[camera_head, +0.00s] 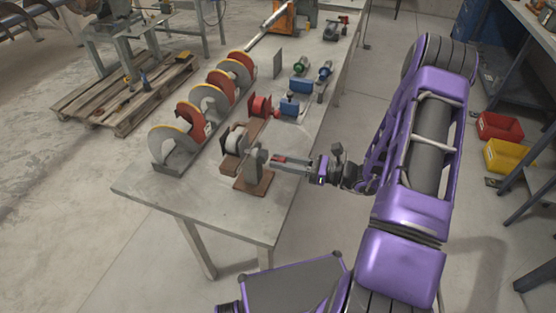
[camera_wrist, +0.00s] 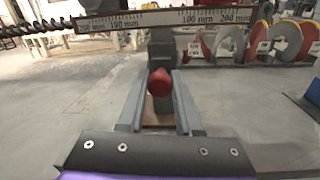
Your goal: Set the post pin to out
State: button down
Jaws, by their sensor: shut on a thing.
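The post pin shows as a red knob (camera_wrist: 160,82) in the wrist view, in front of a grey upright post (camera_wrist: 161,48). The post stands under a scale bar (camera_wrist: 150,19) marked in millimetres. My gripper (camera_wrist: 161,92) has one finger on each side of the knob and is shut on it. In the head view my gripper (camera_head: 274,164) reaches in from the right to the post fixture on its brown base (camera_head: 253,182), near the table's front right edge. A small red part shows at the fingers there. How far the pin sticks out of the post cannot be told.
The grey table (camera_head: 150,187) carries a row of red and grey auger discs (camera_head: 209,101) on its left side. A red spool part (camera_head: 259,106) and blue blocks (camera_head: 289,105) stand behind the fixture. The table's front left corner is bare.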

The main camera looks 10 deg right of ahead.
jog(key=shift+s+d, duration=0.3)
jog(key=shift+d, duration=0.1)
jog(key=c, duration=0.6)
grip_release()
jog(key=shift+d, duration=0.15)
jog(key=v, duration=1.7)
jog(key=shift+s+b, duration=0.2)
jog(key=shift+b, duration=0.2)
